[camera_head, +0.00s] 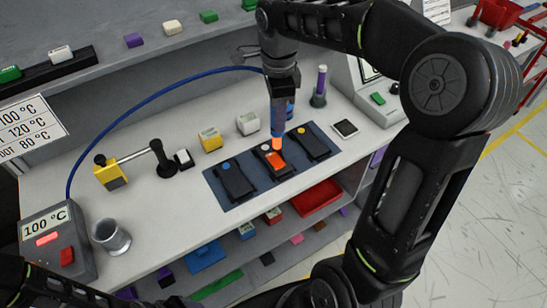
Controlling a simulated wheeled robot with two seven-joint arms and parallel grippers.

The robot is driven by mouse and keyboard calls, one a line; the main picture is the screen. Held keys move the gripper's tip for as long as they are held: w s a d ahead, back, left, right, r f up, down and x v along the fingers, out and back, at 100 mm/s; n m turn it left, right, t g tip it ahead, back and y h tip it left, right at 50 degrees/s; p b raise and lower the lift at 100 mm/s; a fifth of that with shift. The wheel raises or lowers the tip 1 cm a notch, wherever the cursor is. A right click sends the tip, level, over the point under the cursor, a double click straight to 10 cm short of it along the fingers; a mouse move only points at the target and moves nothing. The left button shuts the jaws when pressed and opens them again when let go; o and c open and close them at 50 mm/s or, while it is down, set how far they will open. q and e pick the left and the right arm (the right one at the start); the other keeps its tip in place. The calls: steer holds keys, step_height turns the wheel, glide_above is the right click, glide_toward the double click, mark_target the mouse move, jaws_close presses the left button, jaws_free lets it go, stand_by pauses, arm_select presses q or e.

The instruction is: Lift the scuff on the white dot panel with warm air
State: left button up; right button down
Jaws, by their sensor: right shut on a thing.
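My right gripper (284,92) is shut on the blue hot-air tool (278,118) and holds it nozzle down over the middle of the mat. The nozzle end glows orange. Below it is the white dot panel (266,168), a dark panel between the blue dot panel (236,184) and the yellow dot panel (313,145). An orange glow lies on the middle panel around the nozzle. I cannot make out the scuff or whether the nozzle touches. A blue hose (150,103) runs from the heater unit (58,248), which reads 100 °C. My left gripper is not visible.
The dark blue mat (213,176) lies near the bench's front edge. A metal cup (111,236) stands beside the heater. A temperature card (30,125) is at left.

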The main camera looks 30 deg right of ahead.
steer(key=shift+w+p, duration=0.75)
steer(key=shift+w, duration=0.95)
steer(key=shift+s, duration=0.1)
